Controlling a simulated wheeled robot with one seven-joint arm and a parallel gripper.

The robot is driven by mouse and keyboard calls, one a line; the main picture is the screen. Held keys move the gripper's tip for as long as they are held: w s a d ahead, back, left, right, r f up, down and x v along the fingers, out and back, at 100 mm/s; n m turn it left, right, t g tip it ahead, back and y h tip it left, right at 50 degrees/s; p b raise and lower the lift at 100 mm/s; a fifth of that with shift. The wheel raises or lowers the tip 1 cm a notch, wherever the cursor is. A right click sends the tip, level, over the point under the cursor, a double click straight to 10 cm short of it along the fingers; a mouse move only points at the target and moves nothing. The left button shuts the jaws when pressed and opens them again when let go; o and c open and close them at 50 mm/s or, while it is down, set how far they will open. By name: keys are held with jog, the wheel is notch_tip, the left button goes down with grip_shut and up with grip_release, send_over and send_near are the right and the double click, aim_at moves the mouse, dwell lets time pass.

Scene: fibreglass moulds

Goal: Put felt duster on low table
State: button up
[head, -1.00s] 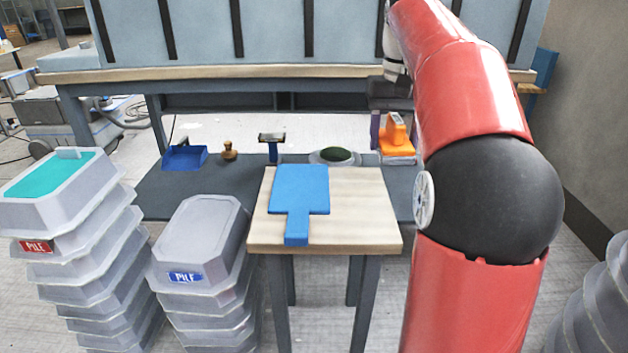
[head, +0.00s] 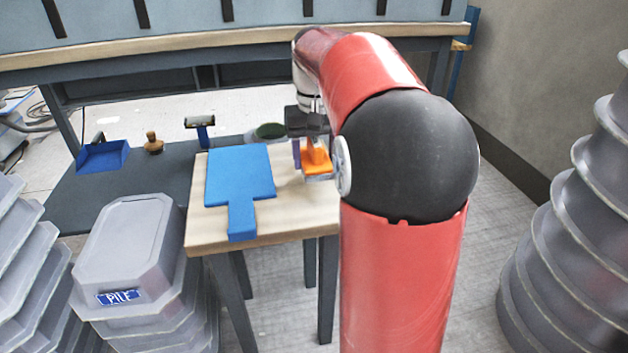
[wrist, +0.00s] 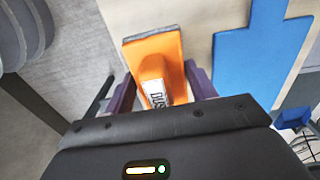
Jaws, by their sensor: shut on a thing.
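The felt duster is an orange block with a raised handle and a pale felt underside (head: 317,167); part of its label shows in the wrist view (wrist: 152,58). My gripper (head: 311,148) is shut on the handle, with purple fingers on either side in the wrist view (wrist: 162,88). The low table (head: 290,220) has a pale wooden top and grey legs. The duster is at its right back edge in the head view. In the wrist view it overlaps the table's edge, with floor to the left. I cannot tell whether it touches the top.
A blue paddle-shaped piece (head: 240,180) covers the table top's left and middle. Grey stacked moulds (head: 130,245) stand left, and more (head: 570,240) stand right. A blue dustpan (head: 103,155), a wooden knob (head: 154,143) and a green round pad (head: 270,131) lie behind on a dark surface.

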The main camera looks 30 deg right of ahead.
aim_at(315, 189)
jog(key=shift+f+b, duration=0.5)
jog(key=shift+f, duration=2.1)
jog(key=shift+f, duration=0.15)
jog(key=o, duration=1)
jog(key=shift+c, duration=0.2)
